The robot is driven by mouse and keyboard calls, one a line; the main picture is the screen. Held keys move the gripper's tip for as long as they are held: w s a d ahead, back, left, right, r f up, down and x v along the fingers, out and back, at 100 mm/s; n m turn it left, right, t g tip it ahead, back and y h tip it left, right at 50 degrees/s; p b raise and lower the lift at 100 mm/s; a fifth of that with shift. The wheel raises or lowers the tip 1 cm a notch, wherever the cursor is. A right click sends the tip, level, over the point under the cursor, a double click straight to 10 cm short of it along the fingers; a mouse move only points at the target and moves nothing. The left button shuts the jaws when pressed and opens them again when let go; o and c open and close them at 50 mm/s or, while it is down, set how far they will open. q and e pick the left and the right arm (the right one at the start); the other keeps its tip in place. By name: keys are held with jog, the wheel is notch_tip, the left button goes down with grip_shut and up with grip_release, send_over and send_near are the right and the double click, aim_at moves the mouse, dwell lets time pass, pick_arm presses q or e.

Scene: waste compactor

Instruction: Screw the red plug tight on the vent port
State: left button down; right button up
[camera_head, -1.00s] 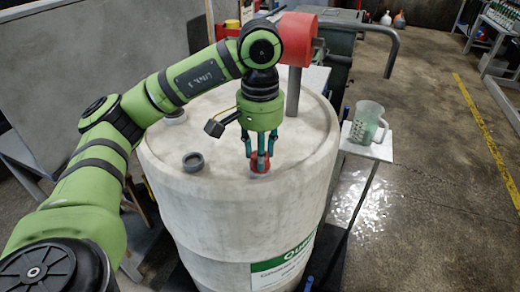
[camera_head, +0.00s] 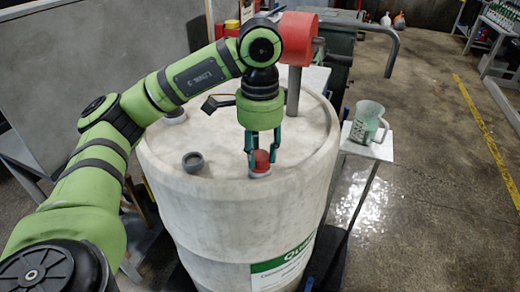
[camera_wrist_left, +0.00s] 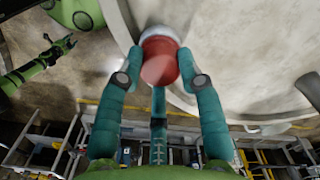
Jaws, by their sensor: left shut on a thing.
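The red plug (camera_head: 261,159) stands upright on the pale collar of the vent port (camera_head: 259,172) on top of the white drum (camera_head: 225,210). My left gripper (camera_head: 262,157) points straight down over it, with its teal fingers around the plug, shut on it. In the left wrist view the red plug (camera_wrist_left: 160,61) is between the fingertips, with the pale rim of the port (camera_wrist_left: 158,33) beyond it. The plug's threads and how far it is seated are hidden.
A grey open-topped fitting (camera_head: 193,162) stands on the drum top left of the plug. A grey pipe (camera_head: 293,92) rises behind my gripper. A translucent jug (camera_head: 367,122) stands on a small side table (camera_head: 352,147) right of the drum.

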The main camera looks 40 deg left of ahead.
pick_arm(q)
jog(key=shift+m, duration=0.6)
jog(key=c, duration=0.7)
grip_release()
jog(key=shift+c, duration=0.2)
jog(key=shift+c, duration=0.4)
